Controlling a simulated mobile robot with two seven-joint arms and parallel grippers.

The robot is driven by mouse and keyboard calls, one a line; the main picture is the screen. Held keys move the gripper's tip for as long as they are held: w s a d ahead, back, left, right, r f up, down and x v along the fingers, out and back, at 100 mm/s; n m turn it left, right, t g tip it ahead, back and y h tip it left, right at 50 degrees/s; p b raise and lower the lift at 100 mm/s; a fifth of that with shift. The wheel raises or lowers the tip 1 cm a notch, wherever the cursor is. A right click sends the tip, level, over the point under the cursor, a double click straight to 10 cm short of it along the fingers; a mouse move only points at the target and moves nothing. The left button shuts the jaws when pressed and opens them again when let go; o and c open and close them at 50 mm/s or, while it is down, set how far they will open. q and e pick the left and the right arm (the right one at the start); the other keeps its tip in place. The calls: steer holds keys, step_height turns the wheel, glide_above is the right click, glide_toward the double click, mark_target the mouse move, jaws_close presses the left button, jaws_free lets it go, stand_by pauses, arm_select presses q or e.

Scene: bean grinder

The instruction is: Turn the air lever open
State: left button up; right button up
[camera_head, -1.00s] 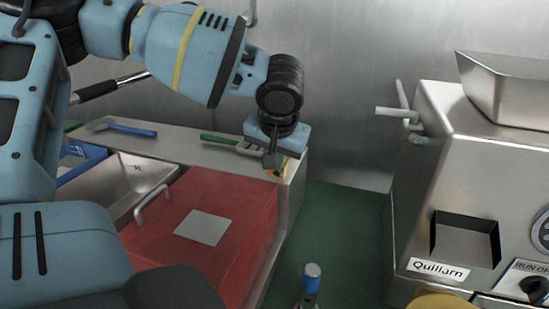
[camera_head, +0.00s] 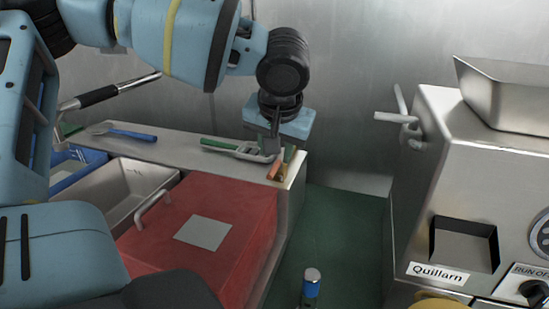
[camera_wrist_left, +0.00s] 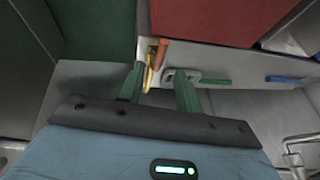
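I cannot tell for sure which part is the air lever. A small orange and yellow handle-like piece (camera_head: 279,171) sits at the right end of the counter; it also shows in the left wrist view (camera_wrist_left: 155,62). My left gripper (camera_head: 273,150) hangs over that counter end, pointing down. In the left wrist view its two green fingers (camera_wrist_left: 158,75) are spread apart with nothing held between them. The yellow and orange piece shows between and beyond the fingers; contact cannot be told. White bar-shaped handles (camera_head: 402,118) stick out from the steel machine's left side. My right gripper is not in view.
A green-handled tool (camera_head: 220,146) and a blue-handled tool (camera_head: 133,135) lie on the counter (camera_head: 180,147). A red lidded box (camera_head: 240,205) stands in front. The steel grinder (camera_head: 470,170) stands right. Green floor lies between.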

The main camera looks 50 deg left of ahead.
arm_select(q)
steer(key=shift+v, duration=1.35)
steer(key=shift+f, duration=0.1)
